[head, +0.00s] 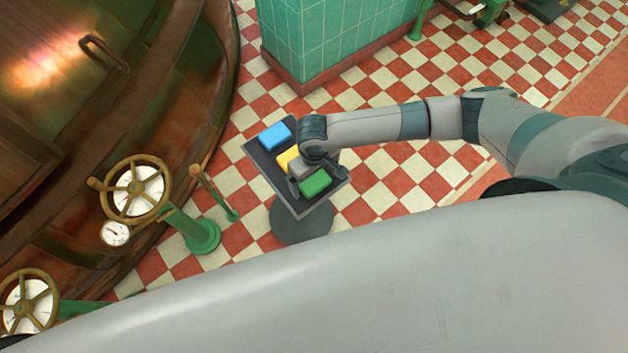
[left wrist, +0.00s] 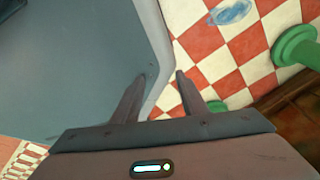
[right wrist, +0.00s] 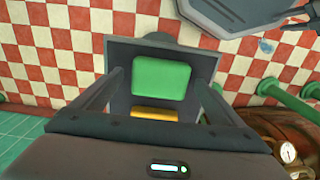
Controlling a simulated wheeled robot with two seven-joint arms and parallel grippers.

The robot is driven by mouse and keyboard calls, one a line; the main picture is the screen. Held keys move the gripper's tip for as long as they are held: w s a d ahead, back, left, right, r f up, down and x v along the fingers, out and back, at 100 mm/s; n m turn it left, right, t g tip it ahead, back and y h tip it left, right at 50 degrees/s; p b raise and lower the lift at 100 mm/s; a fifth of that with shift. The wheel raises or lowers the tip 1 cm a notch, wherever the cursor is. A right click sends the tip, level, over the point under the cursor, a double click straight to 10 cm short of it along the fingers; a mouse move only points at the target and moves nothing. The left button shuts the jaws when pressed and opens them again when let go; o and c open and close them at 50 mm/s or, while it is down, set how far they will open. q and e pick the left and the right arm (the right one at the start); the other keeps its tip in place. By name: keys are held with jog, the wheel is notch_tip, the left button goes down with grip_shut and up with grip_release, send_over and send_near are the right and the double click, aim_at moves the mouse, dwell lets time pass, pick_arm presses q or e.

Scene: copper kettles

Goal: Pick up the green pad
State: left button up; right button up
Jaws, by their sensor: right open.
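The green pad (head: 316,182) lies at the near end of a dark stand top (head: 258,153). A yellow pad (head: 287,158) is in the middle, partly hidden by my right gripper, and a blue pad (head: 275,136) is at the far end. My right gripper (head: 314,178) is open over the stand at the green pad. In the right wrist view, the green pad (right wrist: 161,78) shows between the spread fingers of the gripper (right wrist: 162,72), with nothing gripped. My left gripper (left wrist: 164,74) shows only in its wrist view, fingers apart and empty.
A gauge with a brass handwheel (head: 135,188) on a green post stands left of the stand. A large copper kettle (head: 110,80) fills the left side. A green tiled pillar (head: 335,40) rises behind. Checkered floor (head: 400,180) is clear to the right.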

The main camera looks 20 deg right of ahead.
aim_at(317, 182)
jog(key=c, duration=1.1)
pick_arm(q)
jog(key=shift+w, duration=0.3)
pick_arm(e)
jog(key=shift+c, duration=0.2)
pick_arm(q)
jog(key=shift+s, duration=0.2)
pick_arm(e)
jog(key=shift+r, duration=0.1)
jog(key=shift+r, duration=0.55)
jog(key=r, duration=0.3)
jog(key=shift+s+d+r+b, duration=0.1)
jog(key=shift+s+d+b, duration=0.2)
jog(key=shift+s+b, duration=0.1)
pick_arm(q)
jog(key=w+d+t, duration=0.1)
jog(key=w+d, duration=0.1)
jog(key=w, duration=0.4)
jog(key=shift+d+r+t+b, duration=0.3)
jog(key=shift+r+b, duration=0.05)
jog(key=shift+b, duration=0.1)
pick_arm(e)
jog(key=s+d+r, duration=0.6)
jog(key=s, duration=0.2)
jog(key=shift+s+d+r, duration=0.15)
jog(key=shift+s+r, duration=0.1)
jog(key=shift+s, duration=0.05)
